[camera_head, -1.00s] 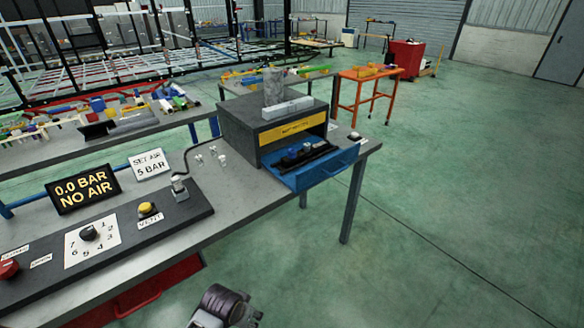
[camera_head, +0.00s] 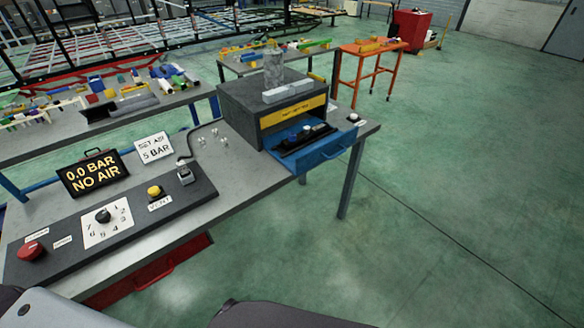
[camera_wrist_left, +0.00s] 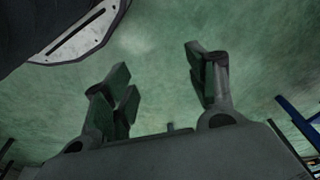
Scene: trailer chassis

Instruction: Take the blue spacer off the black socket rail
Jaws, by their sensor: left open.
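The black socket rail (camera_head: 318,134) lies in the open blue drawer (camera_head: 328,154) of the grey cabinet. A small blue piece (camera_head: 292,138), which looks like the blue spacer, sits on the rail. It is too small to tell how it is seated. My left gripper (camera_wrist_left: 158,75) is open and empty in the left wrist view, with the green floor behind its fingers. It is well away from the drawer. Its fingers do not show clearly in the head view, and my right gripper is not in view.
A black control panel with a red knob (camera_head: 32,251), a dial (camera_head: 103,216) and a yellow button (camera_head: 154,191) lies on the bench. A sign (camera_head: 92,174) reads 0.0 BAR NO AIR. Small metal fittings stand left of the cabinet (camera_head: 238,111). Floor right of the bench is clear.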

